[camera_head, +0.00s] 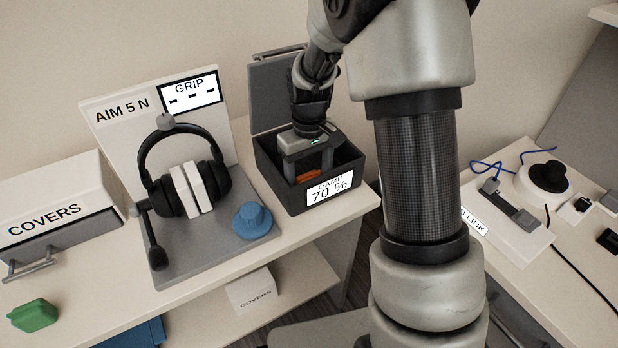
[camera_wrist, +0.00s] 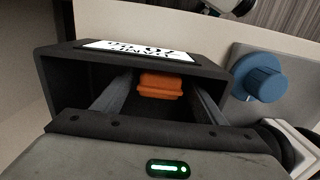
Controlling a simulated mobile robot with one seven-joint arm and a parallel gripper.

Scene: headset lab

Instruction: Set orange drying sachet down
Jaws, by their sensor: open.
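The orange drying sachet (camera_head: 309,177) is inside the dark open-topped box (camera_head: 281,197) labelled "DAMP 70 %". It also shows in the wrist view (camera_wrist: 160,86), near the box wall that carries the label. My gripper (camera_head: 309,169) reaches down into the box from above. Its two fingers stand apart, one on each side of the sachet, and the wrist view shows a gap at each side of it. The sachet seems to rest low in the box, but its underside is hidden.
The box's grey lid (camera_head: 277,92) stands open behind it. To the left, a headset (camera_head: 159,177) hangs on a stand beside a blue knob (camera_head: 253,220). A "COVERS" drawer unit (camera_head: 48,215) and a green item (camera_head: 34,315) are farther left. A right-hand bench (camera_head: 520,260) holds devices and cables.

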